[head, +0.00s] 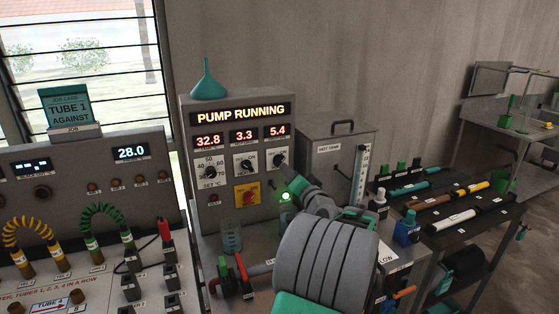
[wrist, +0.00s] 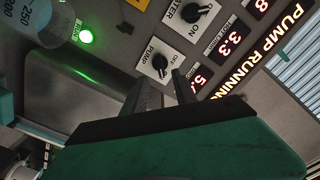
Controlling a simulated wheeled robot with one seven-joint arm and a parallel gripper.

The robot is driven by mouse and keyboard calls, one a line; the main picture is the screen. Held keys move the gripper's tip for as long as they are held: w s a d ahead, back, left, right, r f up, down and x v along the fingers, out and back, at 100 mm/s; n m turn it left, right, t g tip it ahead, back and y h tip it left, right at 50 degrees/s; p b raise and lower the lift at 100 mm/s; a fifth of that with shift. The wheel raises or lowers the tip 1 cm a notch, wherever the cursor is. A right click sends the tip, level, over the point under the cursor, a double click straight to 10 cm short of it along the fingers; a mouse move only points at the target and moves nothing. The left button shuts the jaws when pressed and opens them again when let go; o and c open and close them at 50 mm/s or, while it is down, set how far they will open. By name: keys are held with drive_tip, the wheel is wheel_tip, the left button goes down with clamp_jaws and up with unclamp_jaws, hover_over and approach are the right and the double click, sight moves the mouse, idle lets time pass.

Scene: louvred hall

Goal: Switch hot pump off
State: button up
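The pump control panel (head: 187,130) stands in the middle of the head view, its sign (head: 240,113) lit "PUMP RUNNING" above readouts of 32.8, 3.3 and 5.4. The black pump knob (wrist: 160,63) shows in the wrist view on a white plate marked PUMP, ON and OFF. My gripper (wrist: 164,78) points at this plate, its two dark fingers apart and empty, with the knob just beyond and roughly between the tips. Contact cannot be told. In the head view my gripper (head: 284,167) is at the panel's right side and partly covers the pump knob.
The heater knob (wrist: 193,12) is next to the pump knob. A green lamp (wrist: 86,36) is lit. A red-and-yellow switch (head: 247,194) sits below the heater knob. A beaker (head: 231,236) stands before the panel; the hot tank (head: 325,155) is at its right.

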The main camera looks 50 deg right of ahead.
sight(281, 162)
drive_tip(key=p+x, duration=0.3)
drive_tip(key=x, duration=0.4)
drive_tip(key=shift+w+r, duration=0.1)
drive_tip(key=shift+w+d+b, duration=0.2)
drive_tip(key=shift+w+b, duration=0.1)
drive_tip(key=shift+b, duration=0.2)
clamp_jaws()
idle(0.9)
